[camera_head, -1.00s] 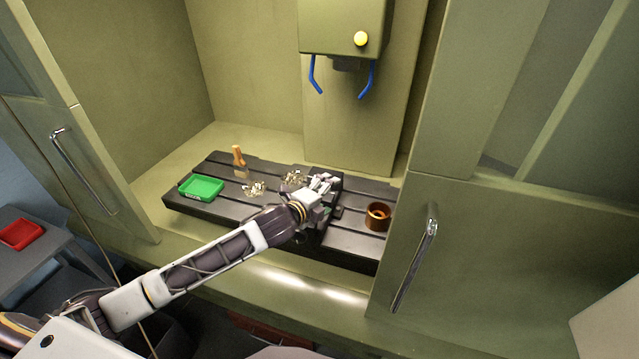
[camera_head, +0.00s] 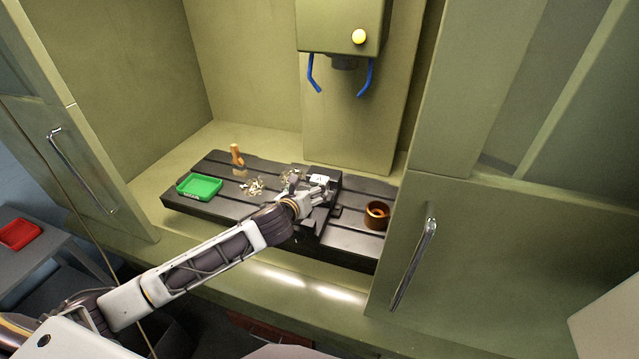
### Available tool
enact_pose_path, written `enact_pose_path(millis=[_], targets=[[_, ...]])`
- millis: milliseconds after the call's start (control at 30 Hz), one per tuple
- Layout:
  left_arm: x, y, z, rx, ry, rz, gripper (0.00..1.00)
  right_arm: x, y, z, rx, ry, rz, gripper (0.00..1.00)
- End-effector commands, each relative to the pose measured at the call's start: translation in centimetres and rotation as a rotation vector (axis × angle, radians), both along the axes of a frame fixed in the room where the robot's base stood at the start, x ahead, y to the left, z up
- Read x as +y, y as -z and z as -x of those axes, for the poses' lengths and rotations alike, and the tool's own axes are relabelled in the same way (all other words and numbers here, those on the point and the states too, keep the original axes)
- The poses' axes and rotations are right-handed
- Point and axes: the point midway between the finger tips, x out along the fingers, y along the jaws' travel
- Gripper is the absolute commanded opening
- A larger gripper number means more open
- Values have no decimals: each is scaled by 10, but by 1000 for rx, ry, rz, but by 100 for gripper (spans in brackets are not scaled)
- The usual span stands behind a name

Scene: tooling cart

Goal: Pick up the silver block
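A small pale silver block (camera_head: 319,179) with a dark mark on it sits at the vise (camera_head: 333,187) in the middle of the dark slotted machine table (camera_head: 352,222). My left gripper (camera_head: 318,194) is right beside the block, on its near side in the picture. Its fingers are small here, and I cannot tell whether they are open or shut, or whether they touch the block. The gripper and wrist hide part of the vise. My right gripper is not in view.
A green tray (camera_head: 181,192), an orange-handled brush (camera_head: 237,155) and piles of metal shavings (camera_head: 254,187) lie on the left of the table. A brown round container (camera_head: 377,215) stands at right. Cabinet doors flank the opening; the spindle head (camera_head: 341,28) hangs above.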

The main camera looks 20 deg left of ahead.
Motion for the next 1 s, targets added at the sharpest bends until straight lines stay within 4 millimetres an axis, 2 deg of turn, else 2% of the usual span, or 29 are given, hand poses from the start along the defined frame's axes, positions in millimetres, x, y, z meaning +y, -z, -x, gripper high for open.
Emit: enact_pose_path(millis=[200,367,800,1000], targets=[[2,2,1,0,64,-185,79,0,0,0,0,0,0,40],[2,1,1,-2,96,-259,79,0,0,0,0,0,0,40],[2,2,0,-4,104,-277,79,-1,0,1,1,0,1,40],[2,4,-6,-4,103,-275,79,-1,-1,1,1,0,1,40]])
